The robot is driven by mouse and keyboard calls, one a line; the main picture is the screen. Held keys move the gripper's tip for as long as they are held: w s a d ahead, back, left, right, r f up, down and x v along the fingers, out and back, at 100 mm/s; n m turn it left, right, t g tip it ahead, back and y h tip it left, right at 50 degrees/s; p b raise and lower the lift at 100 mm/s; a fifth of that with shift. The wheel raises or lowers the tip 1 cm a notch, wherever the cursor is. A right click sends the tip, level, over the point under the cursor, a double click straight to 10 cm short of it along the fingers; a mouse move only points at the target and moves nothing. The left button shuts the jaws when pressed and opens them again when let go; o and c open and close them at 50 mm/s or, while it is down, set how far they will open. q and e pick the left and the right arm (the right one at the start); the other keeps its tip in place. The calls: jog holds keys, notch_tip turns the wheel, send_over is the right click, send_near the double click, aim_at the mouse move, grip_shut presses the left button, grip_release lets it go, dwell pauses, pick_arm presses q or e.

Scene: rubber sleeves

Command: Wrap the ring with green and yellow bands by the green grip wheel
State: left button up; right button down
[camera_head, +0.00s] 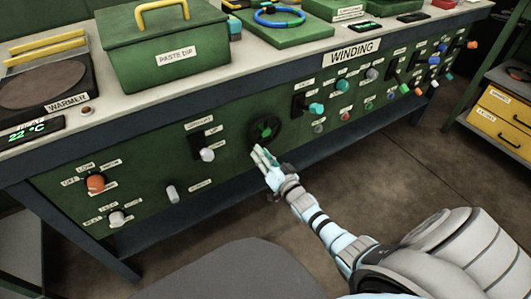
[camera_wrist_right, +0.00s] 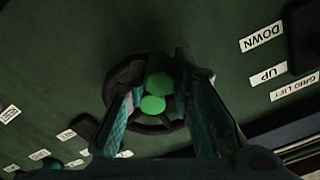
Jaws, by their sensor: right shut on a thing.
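The grip wheel (camera_head: 265,130) is a dark round wheel with green parts on the green front panel. In the right wrist view its dark rim (camera_wrist_right: 150,126) and green grip (camera_wrist_right: 153,103) show between my fingers. My right gripper (camera_head: 263,156) reaches up to the wheel from below. In the right wrist view its two teal-lined fingers (camera_wrist_right: 160,92) stand on either side of the green grip and are shut on it. A blue ring (camera_head: 279,13) with green and yellowish bands lies on a green block on the counter. My left gripper is not in view.
The panel beside the wheel carries a white-knobbed lever (camera_head: 207,154), a teal-knobbed lever (camera_head: 316,109) and several coloured knobs. A green PASTE DIP box (camera_head: 163,54) and a warmer (camera_head: 42,84) stand on the counter. Yellow drawers (camera_head: 500,115) stand at right.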

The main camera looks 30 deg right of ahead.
jog(key=shift+a+r+m, duration=0.1)
jog(key=shift+a+m, duration=0.05)
jog(key=shift+m, duration=0.35)
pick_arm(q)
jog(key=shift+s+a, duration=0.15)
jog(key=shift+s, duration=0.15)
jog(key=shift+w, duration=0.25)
pick_arm(e)
jog(key=c, duration=1.7)
grip_release()
jog(key=o, duration=0.3)
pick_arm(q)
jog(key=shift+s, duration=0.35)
pick_arm(e)
jog(key=shift+o, duration=0.2)
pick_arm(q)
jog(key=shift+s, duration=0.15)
pick_arm(e)
jog(key=shift+s, duration=0.15)
